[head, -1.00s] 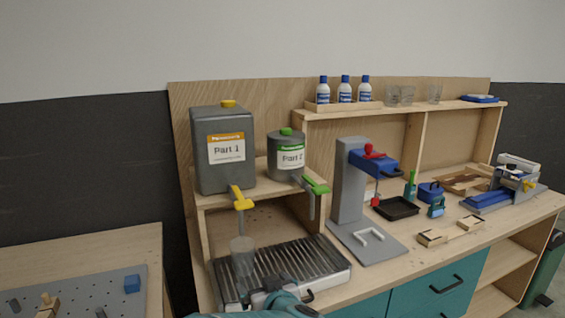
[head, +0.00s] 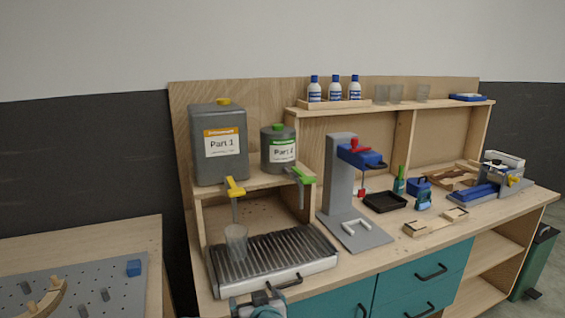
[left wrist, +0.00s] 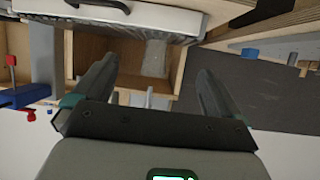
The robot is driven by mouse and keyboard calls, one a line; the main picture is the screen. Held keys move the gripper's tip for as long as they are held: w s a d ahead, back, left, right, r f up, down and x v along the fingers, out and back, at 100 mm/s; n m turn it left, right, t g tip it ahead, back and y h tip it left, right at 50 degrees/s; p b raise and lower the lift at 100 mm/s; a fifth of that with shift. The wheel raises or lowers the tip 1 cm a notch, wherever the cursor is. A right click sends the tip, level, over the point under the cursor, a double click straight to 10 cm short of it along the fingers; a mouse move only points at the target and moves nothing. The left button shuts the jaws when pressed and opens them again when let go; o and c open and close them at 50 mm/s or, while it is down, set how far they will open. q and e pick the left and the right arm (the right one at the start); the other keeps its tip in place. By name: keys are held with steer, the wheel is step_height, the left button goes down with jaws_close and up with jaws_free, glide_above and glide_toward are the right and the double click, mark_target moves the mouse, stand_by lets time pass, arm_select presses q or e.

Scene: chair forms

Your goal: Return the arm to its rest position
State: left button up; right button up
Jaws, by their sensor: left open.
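My left gripper (head: 258,300) is low at the bottom of the head view, in front of the ribbed metal drip tray (head: 318,268). In the left wrist view its two fingers (left wrist: 155,88) are spread apart with nothing between them. A clear cup (head: 236,242) stands upright on the tray, beneath the yellow tap of the Part 1 container (head: 218,165). The cup also shows beyond the fingers in the left wrist view (left wrist: 155,58), apart from them. My right gripper is in neither view.
The Part 2 container (head: 278,165) with a green tap sits beside Part 1 on the shelf. A grey press stand (head: 340,180) is right of the tray. Teal drawers (head: 420,284) are below the bench. A pegboard table (head: 105,248) stands at left.

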arm_select(q)
steer(key=s+a+f+m+g+h, duration=0.1)
steer(key=s+a+f+g+h, duration=0.1)
steer(key=s+f, duration=0.35)
steer(key=s+a+f+g+h, duration=0.1)
steer(key=s+a+f, duration=0.15)
steer(key=f, duration=0.65)
steer(key=s+a+f+m+g+h, duration=0.1)
steer(key=s+f+g+h, duration=0.1)
steer(key=s+f, duration=0.35)
steer(key=s+f+g+h, duration=0.1)
steer(key=s+f+g, duration=0.2)
steer(key=s, duration=0.7)
steer(key=s+f+g+h, duration=0.2)
steer(key=s+f+g, duration=0.2)
steer(key=s, duration=0.7)
steer(key=shift+s+f+n, duration=0.15)
steer(key=shift+f+n, duration=0.15)
steer(key=shift+f, duration=0.3)
